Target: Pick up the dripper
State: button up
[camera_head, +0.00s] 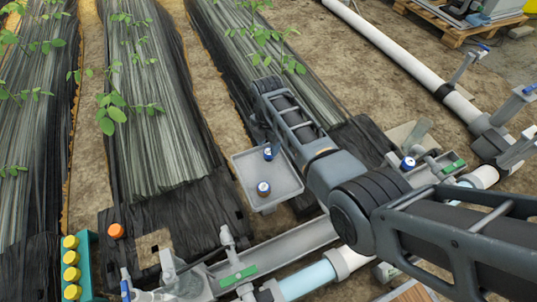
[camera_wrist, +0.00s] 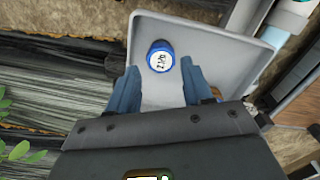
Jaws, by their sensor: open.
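A small round dripper (camera_wrist: 161,57), blue-rimmed with a white lettered top, sits on a grey tray (camera_wrist: 140,28) in the wrist view. My gripper (camera_wrist: 159,67) is open, its two blue-grey fingers pointing towards the dripper, one on each side of it in the picture. I cannot tell how far above the tray the fingertips are. The head view shows two blue-and-white drippers on the tray (camera_head: 285,178), one at the back (camera_head: 268,153) and one nearer the front (camera_head: 263,188). I cannot tell which one the wrist view shows. The fingers are mostly hidden in the head view.
A similar blue-and-white piece (camera_head: 408,163) stands to the right of my arm. White pipes (camera_head: 385,45) and green-handled valves (camera_head: 238,276) lie around the tray. Covered plant rows (camera_head: 160,130) run at left. An orange cap (camera_head: 116,231) and yellow-capped teal block (camera_head: 84,262) are front left.

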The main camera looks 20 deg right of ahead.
aim_at(269, 152)
notch_tip(269, 152, down, 5)
jog(key=b, duration=0.2)
jog(key=shift+d+r+b, duration=0.15)
jog(key=shift+r+b, duration=0.05)
jog(key=shift+b, duration=0.1)
jog(key=shift+r, duration=0.1)
jog(key=c, duration=0.8)
